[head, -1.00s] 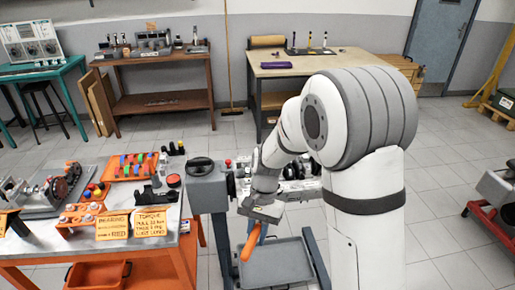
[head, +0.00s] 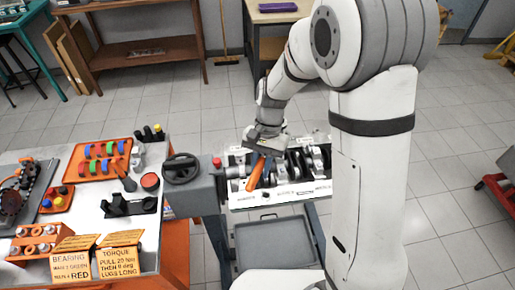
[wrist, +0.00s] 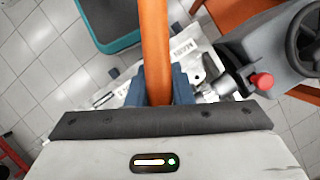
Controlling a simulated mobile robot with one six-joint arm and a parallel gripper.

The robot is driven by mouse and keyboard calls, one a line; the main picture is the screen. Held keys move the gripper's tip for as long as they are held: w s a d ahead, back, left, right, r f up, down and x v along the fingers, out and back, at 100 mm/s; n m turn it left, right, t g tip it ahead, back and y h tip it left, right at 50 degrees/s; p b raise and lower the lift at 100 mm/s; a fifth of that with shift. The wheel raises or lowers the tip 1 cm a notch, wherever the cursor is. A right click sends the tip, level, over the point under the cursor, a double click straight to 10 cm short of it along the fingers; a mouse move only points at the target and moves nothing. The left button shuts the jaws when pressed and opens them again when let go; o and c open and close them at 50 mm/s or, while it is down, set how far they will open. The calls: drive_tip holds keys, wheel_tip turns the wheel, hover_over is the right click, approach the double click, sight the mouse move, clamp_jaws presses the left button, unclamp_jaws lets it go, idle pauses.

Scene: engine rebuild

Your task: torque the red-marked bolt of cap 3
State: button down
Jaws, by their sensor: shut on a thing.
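My gripper (head: 264,152) is shut on an orange-handled tool (head: 256,174), which tilts down and to the left in the head view. In the wrist view the orange handle (wrist: 155,45) runs up from between the blue fingers (wrist: 159,84). The engine block (head: 282,192) stands under and behind the tool, with dark crank parts and several caps along it. The tool's working end is hidden. I cannot make out cap 3 or a red-marked bolt; the arm and tool cover part of the block.
A grey stand with a dark handwheel (head: 182,168) and a red button (head: 217,162) is left of the block. A grey tray (head: 272,250) is below. The left bench holds a torque card (head: 119,262), a bearing card (head: 74,266) and an orange tray (head: 76,172).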

drive_tip(key=shift+w+f, duration=0.15)
drive_tip(key=shift+w, duration=0.1)
drive_tip(key=shift+s+a+f+b, duration=0.1)
drive_tip(key=shift+s+f+b, duration=0.05)
drive_tip(key=shift+f+b, duration=1.95)
drive_tip(key=shift+p, duration=0.3)
drive_tip(key=shift+s, duration=0.2)
drive_tip(key=shift+f+b, duration=0.75)
drive_tip(key=shift+f, duration=0.5)
idle(0.4)
drive_tip(key=shift+w+a, duration=0.1)
drive_tip(key=shift+a, duration=0.05)
drive_tip(key=shift+w+a+m, duration=0.3)
drive_tip(key=shift+a+m, duration=0.3)
drive_tip(key=shift+a, duration=0.05)
drive_tip(key=shift+a+y, duration=0.2)
drive_tip(key=shift+y, duration=0.1)
idle(0.3)
